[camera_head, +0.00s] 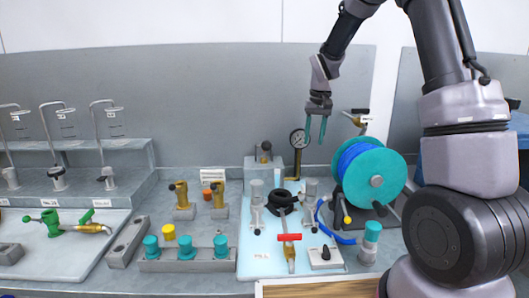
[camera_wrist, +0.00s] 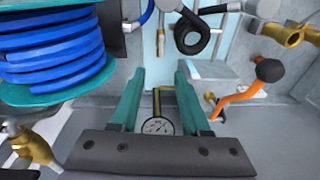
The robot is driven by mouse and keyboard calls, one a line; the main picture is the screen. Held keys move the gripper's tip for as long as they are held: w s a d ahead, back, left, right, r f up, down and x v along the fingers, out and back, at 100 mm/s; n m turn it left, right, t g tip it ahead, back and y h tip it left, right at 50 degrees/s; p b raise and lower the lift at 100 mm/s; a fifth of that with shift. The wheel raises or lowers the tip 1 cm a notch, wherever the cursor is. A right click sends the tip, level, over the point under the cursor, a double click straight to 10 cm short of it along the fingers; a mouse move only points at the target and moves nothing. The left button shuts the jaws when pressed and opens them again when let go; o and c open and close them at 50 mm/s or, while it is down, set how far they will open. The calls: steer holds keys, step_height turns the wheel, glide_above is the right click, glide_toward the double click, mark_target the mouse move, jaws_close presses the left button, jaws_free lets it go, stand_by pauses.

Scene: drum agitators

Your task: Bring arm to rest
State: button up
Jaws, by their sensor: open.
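My gripper (camera_head: 316,129) hangs from my arm above the back of the bench, its two teal fingers pointing down. It is open and empty, with a clear gap between the fingers in the wrist view (camera_wrist: 160,95). A pressure gauge (camera_head: 299,139) on a brass stem stands just left of and below the fingers in the head view. The gauge (camera_wrist: 158,126) shows between the fingers in the wrist view. My arm is bent, reaching up and over from the right side of the head view; its upper part is cut off by the frame's top edge.
A teal reel with blue hose (camera_head: 370,172) stands right of my gripper. A red-handled valve (camera_head: 289,237) and a black coil (camera_head: 281,201) lie on the pale blue mat (camera_head: 262,262). Teal caps sit in a grey rack (camera_head: 205,266). Hooked metal tubes (camera_head: 103,145) stand at left. Space above the bench is mostly free.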

steer(key=s+d+r+m+t+y, duration=0.1)
steer(key=s+d+r+m+t, duration=0.15)
steer(key=s+r, duration=1.2)
steer(key=s+d+r+t, duration=0.1)
steer(key=s, duration=0.6)
steer(key=s+r+m+t, duration=0.1)
steer(key=s+r+t, duration=0.1)
steer(key=s, duration=0.6)
steer(key=shift+d+r, duration=0.15)
steer(key=shift+d, duration=0.2)
steer(key=shift+w+t, duration=0.1)
steer(key=shift+t, duration=0.15)
